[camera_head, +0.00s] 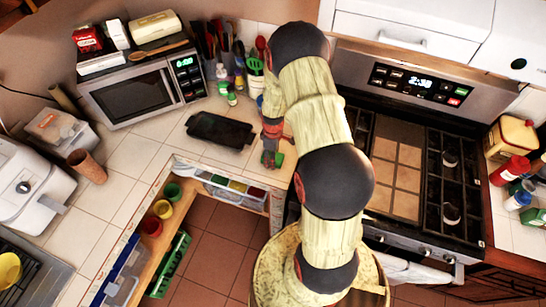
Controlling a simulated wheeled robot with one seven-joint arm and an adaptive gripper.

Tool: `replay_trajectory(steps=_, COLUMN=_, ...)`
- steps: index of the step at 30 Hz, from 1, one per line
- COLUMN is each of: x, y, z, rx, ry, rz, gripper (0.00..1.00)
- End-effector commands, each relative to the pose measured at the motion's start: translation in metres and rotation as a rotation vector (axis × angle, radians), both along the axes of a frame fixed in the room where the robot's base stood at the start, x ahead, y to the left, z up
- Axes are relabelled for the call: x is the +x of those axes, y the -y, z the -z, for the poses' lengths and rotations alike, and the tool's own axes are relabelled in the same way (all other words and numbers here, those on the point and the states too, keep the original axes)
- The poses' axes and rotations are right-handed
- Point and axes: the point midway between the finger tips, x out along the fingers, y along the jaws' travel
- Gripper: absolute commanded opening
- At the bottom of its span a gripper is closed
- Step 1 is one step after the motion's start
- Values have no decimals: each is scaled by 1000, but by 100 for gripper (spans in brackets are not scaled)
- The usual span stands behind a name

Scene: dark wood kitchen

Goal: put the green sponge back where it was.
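The green sponge (279,159) shows as a small green patch at the right edge of the tiled counter, near the left side of the stove. My gripper (270,157) points down right at it, its fingertips overlapping the sponge in this view. The gripper is small and partly covered by my arm, so I cannot tell whether the fingers are closed on the sponge or only beside it. I also cannot tell whether the sponge rests on the counter.
A black tray (220,131) lies on the counter to the left of my gripper. A microwave (140,93) and utensils (210,40) stand behind it. The stove (430,170) is to the right of my arm. Small coloured bowls (163,209) sit on a lower shelf at left.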

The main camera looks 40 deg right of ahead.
Motion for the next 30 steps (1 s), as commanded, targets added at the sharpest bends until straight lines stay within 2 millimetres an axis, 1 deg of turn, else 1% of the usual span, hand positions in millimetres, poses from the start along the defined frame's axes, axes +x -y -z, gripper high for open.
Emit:
replay_trajectory(steps=1, x=0, y=0, z=0, rx=0, ry=0, rz=0, gripper=50)
replay_trajectory(steps=6, x=0, y=0, z=0, rx=0, ry=0, rz=0, gripper=60)
replay_trajectory(steps=9, x=0, y=0, z=0, rx=0, ry=0, rz=0, gripper=64)
replay_trajectory(steps=17, x=0, y=0, z=-1, rx=0, ry=0, rz=0, gripper=64)
replay_trajectory(steps=20, x=0, y=0, z=-5, rx=0, ry=0, rz=0, gripper=64)
replay_trajectory(steps=23, x=1, y=0, z=-16, rx=-2, ry=3, rz=0, gripper=64)
replay_trajectory(steps=30, x=1, y=1, z=-65, rx=-2, ry=3, rz=0, gripper=64)
